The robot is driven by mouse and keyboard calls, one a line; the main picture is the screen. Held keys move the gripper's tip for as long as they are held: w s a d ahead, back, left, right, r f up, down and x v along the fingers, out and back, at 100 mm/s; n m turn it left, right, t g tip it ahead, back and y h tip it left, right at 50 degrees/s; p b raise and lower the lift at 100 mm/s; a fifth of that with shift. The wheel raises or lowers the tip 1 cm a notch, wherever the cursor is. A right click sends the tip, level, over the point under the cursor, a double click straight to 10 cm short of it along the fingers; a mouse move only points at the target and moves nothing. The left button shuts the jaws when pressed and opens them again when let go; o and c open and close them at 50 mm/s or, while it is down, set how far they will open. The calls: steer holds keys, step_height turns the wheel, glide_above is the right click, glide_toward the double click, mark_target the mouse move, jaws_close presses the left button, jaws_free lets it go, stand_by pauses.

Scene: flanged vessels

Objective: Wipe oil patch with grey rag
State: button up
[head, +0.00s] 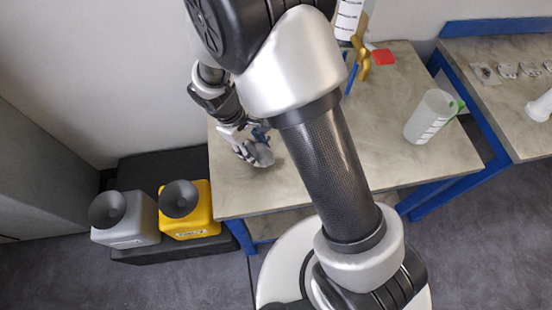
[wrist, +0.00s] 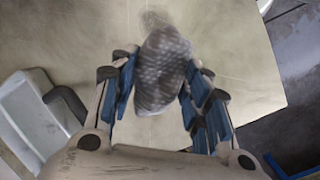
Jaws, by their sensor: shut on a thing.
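My gripper (head: 250,138) is shut on the grey rag (head: 262,155) over the left part of the bench top. In the wrist view the rag (wrist: 162,70) is a bunched, dimpled grey cloth between the blue-padded fingers of my gripper (wrist: 158,78). The rag is at or just above the bench surface; I cannot tell whether it touches. I cannot make out the oil patch clearly in either view. A faint brownish smudge shows beyond the rag in the wrist view, but it is too blurred to name. My arm hides part of the bench in the head view.
A clear beaker (head: 430,117) stands on the bench (head: 400,165) at the right. A red item (head: 382,57) and a brass-coloured fitting (head: 363,60) are at the back. Yellow (head: 190,210) and grey (head: 126,222) canisters stand left of the bench. Another bench (head: 500,60) is at the right.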

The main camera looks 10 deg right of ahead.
steer(key=shift+r+p, duration=1.35)
steer(key=shift+r, duration=0.65)
